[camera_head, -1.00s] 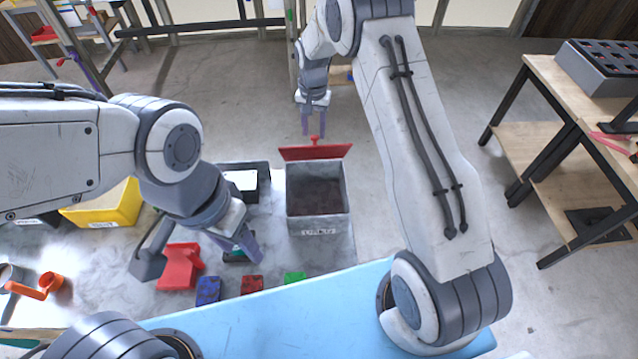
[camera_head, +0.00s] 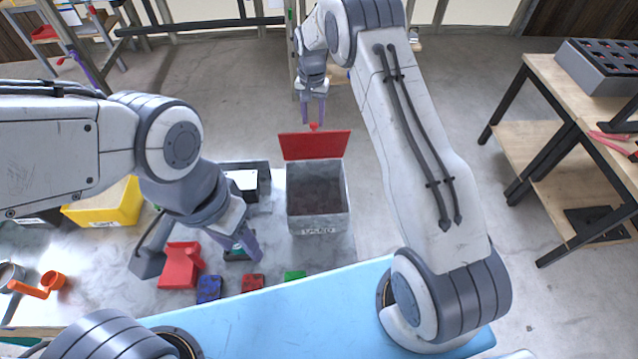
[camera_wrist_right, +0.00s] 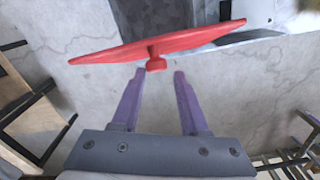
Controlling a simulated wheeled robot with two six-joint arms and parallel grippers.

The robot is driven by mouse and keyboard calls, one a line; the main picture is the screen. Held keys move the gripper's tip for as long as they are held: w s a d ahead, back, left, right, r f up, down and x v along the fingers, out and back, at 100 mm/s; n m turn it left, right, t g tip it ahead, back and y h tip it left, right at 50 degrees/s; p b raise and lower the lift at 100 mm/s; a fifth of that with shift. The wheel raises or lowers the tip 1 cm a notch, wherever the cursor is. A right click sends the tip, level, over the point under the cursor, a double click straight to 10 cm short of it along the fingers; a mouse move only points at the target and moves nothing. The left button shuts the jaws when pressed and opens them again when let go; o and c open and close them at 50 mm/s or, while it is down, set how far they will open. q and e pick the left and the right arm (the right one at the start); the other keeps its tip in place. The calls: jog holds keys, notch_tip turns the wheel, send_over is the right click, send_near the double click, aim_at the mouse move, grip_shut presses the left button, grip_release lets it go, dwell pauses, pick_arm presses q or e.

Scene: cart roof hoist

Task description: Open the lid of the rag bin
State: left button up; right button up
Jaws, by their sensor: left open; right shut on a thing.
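The rag bin (camera_head: 318,224) is a grey metal box on the worktop, its dark inside showing. Its red lid (camera_head: 315,146) stands tilted up at the far edge. In the right wrist view the lid (camera_wrist_right: 165,46) appears nearly edge-on, with its small red knob (camera_wrist_right: 156,64) at the fingertips. My right gripper (camera_head: 314,121) is beyond the bin, shut on the knob at the tips of its purple fingers. My left gripper (camera_head: 243,250) is open above the worktop, left of the bin; what lies under it is partly hidden.
A red part (camera_head: 181,267) and blue (camera_head: 209,290), red (camera_head: 252,284) and green (camera_head: 294,276) pieces lie near the left gripper. A yellow bin (camera_head: 108,207) is at left. A wooden table (camera_head: 560,90) stands at right.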

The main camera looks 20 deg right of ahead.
jog(key=shift+w+d, duration=0.15)
jog(key=shift+w, duration=1.05)
jog(key=shift+w+d, duration=0.1)
jog(key=shift+w, duration=1.1)
jog(key=o, duration=0.5)
jog(key=shift+r, duration=0.1)
jog(key=shift+d, duration=0.15)
notch_tip(320, 180, up, 8)
jog(key=p, duration=0.3)
